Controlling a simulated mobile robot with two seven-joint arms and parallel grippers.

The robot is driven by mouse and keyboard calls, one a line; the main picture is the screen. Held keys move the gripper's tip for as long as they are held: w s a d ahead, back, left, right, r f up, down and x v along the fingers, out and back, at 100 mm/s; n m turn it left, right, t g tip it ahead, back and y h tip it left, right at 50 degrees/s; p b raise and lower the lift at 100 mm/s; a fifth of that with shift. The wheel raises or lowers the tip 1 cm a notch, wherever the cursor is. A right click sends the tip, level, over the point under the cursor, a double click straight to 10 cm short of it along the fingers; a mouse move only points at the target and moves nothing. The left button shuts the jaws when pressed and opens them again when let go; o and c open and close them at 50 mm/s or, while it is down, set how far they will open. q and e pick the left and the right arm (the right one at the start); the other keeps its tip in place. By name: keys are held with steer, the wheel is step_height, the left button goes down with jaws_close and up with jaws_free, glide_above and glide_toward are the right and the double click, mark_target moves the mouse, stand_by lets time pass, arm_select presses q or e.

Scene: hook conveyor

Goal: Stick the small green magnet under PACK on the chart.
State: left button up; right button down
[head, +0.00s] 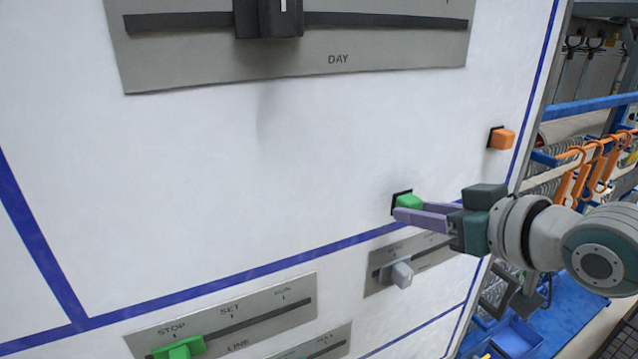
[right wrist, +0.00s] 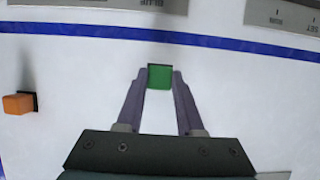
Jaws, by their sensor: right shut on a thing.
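The small green magnet (head: 410,200) is at the white board, in its lower right part above a blue line. It has a dark backing and looks to be against the board's face. My right gripper (head: 421,213) comes in from the right, its two purple fingers shut on the magnet. In the right wrist view the green magnet (right wrist: 160,77) sits between the fingertips of the gripper (right wrist: 158,82). No label reading PACK can be made out in either view. My left gripper is not in view.
An orange magnet (head: 502,138) is on the board near its right edge. A grey slider panel (head: 408,263) lies just below the gripper, and a LINE slider panel (head: 238,318) is lower left. A large DAY slider (head: 300,50) is above. Orange hooks (head: 590,165) hang beyond the board.

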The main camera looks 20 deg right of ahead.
steer(key=s+p, duration=0.2)
steer(key=s, duration=0.3)
steer(key=shift+d+p, duration=0.2)
steer(key=shift+p, duration=0.15)
stand_by(0.4)
stand_by(0.4)
